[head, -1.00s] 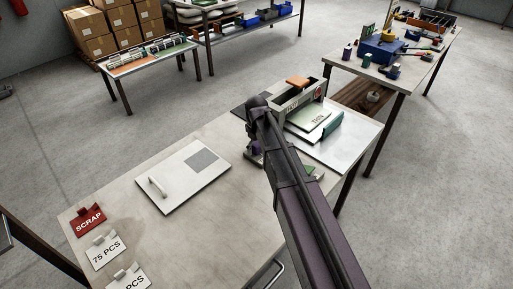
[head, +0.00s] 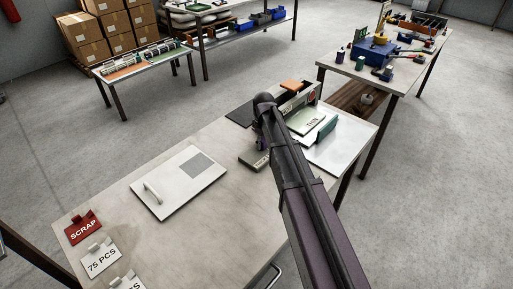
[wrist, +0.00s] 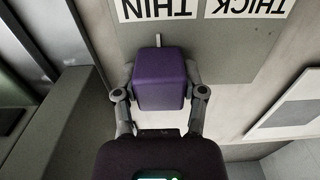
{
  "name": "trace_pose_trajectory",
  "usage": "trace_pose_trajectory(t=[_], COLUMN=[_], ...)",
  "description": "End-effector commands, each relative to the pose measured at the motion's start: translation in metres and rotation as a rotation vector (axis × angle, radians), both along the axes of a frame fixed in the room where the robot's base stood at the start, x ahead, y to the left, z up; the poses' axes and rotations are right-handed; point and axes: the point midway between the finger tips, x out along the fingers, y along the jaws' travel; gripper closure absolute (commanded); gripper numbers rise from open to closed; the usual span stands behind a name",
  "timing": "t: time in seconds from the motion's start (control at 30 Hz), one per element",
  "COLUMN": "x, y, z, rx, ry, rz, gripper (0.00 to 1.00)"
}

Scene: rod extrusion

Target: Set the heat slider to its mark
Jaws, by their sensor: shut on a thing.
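In the wrist view my gripper (wrist: 159,98) is shut on a purple block-shaped knob (wrist: 160,78), with one finger touching each side. A small pale pointer or mark (wrist: 157,40) shows just beyond the knob, below the upside-down THIN label (wrist: 158,9). An upside-down THICK label (wrist: 248,7) lies to its right on the same grey panel (wrist: 225,55). The knob covers what lies under it, and I cannot tell whether it lines up with a mark. In the head view my arm hides most of the gripper and the knob.
A white board with a handle (head: 180,182) lies on the bench (head: 120,205) left of my arm. A small grey-green block (head: 254,161) sits beside my gripper. A green-edged part (head: 326,131) stands right of the arm. SCRAP (head: 84,228) and 75 PCS (head: 101,259) signs stand front left.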

Motion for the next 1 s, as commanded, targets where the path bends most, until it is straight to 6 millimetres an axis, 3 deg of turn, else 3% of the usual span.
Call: trace_pose_trajectory(t=[0.3, 0.33, 0.43, 1.0], x=[0.0043, 0.0045, 0.0047, -0.0002], y=[-0.0057, -0.0058, -0.0061, -0.0015], z=[0.0000, 0.0000, 0.0000, -0.0001], rx=[-0.005, -0.005, -0.006, -0.002], ry=[-0.005, -0.005, -0.006, -0.002], rz=[-0.002, -0.002, -0.003, -0.001], gripper=[1.00, 0.43, 0.14, 0.11])
